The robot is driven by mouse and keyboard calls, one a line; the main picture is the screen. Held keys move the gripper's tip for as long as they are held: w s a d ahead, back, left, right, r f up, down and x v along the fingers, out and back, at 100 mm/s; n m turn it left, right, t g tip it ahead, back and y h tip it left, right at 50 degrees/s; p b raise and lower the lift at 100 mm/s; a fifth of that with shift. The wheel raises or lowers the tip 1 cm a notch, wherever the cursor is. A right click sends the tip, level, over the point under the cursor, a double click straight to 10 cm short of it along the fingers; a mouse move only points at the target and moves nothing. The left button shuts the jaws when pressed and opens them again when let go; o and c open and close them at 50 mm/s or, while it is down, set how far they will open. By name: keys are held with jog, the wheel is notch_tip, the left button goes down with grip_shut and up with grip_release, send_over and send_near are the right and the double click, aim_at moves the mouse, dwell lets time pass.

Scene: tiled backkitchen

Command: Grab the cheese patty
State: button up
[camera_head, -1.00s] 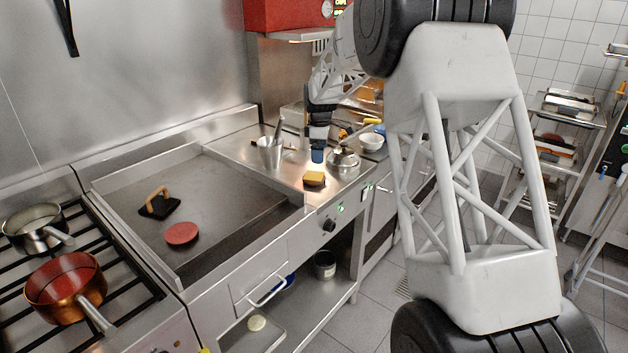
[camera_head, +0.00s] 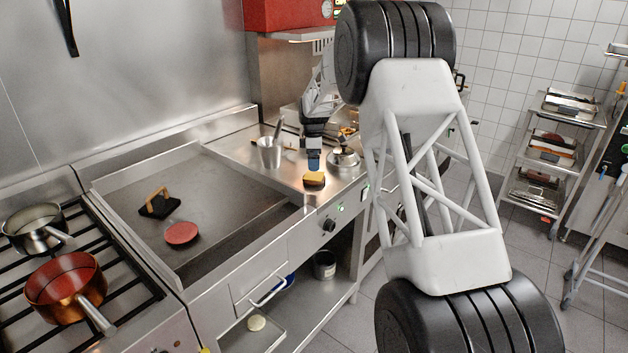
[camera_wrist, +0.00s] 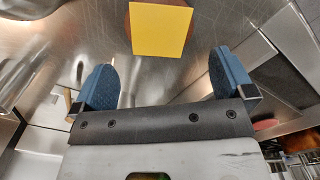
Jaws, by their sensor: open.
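The cheese patty (camera_head: 314,179) is a brown patty with a yellow square of cheese on top. It lies on the steel counter to the right of the griddle. In the wrist view the yellow cheese (camera_wrist: 160,31) shows at the top middle, beyond the fingertips, and the patty under it is mostly hidden. My gripper (camera_head: 314,163) is just above the patty in the head view, pointing down. In the wrist view its two blue fingers (camera_wrist: 163,75) are wide apart with nothing between them.
A steel griddle (camera_head: 215,205) holds a red raw patty (camera_head: 181,233) and a press with a wooden handle (camera_head: 157,204). A metal container (camera_head: 269,153) stands left of my gripper, and a metal pot (camera_head: 344,158) stands close on its right. Two pans sit on the stove at left.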

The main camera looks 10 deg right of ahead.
aim_at(314, 176)
jog(key=shift+f, duration=0.95)
jog(key=shift+d+f, duration=0.1)
jog(key=shift+f, duration=2.5)
jog(key=c, duration=0.7)
jog(key=shift+r, duration=0.1)
jog(key=shift+r, duration=4.9)
